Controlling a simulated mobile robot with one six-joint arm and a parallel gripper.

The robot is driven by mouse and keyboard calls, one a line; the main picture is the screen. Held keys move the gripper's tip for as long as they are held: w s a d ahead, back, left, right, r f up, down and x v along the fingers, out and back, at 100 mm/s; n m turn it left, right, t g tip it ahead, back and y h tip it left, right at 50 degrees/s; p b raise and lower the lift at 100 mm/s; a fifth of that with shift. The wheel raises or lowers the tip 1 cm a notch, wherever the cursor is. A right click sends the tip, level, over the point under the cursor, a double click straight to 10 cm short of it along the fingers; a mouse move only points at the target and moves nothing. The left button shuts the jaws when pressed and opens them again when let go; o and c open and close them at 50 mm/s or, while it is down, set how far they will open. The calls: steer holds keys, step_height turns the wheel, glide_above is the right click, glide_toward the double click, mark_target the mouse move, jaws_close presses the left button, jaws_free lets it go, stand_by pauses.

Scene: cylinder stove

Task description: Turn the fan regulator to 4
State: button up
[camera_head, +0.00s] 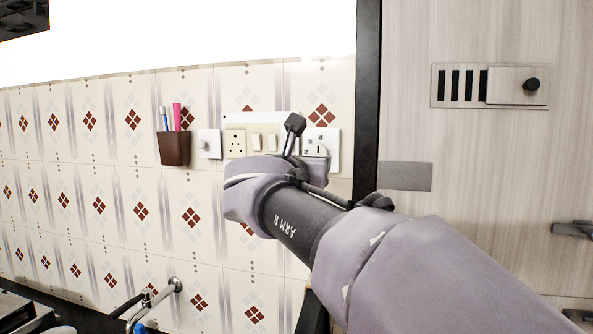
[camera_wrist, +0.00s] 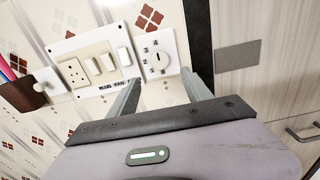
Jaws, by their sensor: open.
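The fan regulator (camera_wrist: 160,57) is a white square plate with a round white dial and small marks around it. In the wrist view it is mounted on the tiled wall, right of the switch board. The number its dial points to is too small to read. In the head view the regulator (camera_head: 333,144) is partly hidden by my gripper. My gripper (camera_wrist: 160,78) is open and empty. Its two fingers point at the wall, their tips just below the dial in the wrist view, one to each side. I cannot tell the remaining distance to the dial.
The cream switch board (camera_wrist: 94,65) with a socket and switches is just left of the regulator. A brown holder (camera_head: 174,149) with pens and a small white plate (camera_head: 209,144) are farther left. A dark vertical frame (camera_head: 367,100) and wood panel stand right. A tap (camera_head: 160,293) is below.

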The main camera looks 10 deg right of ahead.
steer(key=v, duration=0.7)
steer(key=shift+s, duration=0.1)
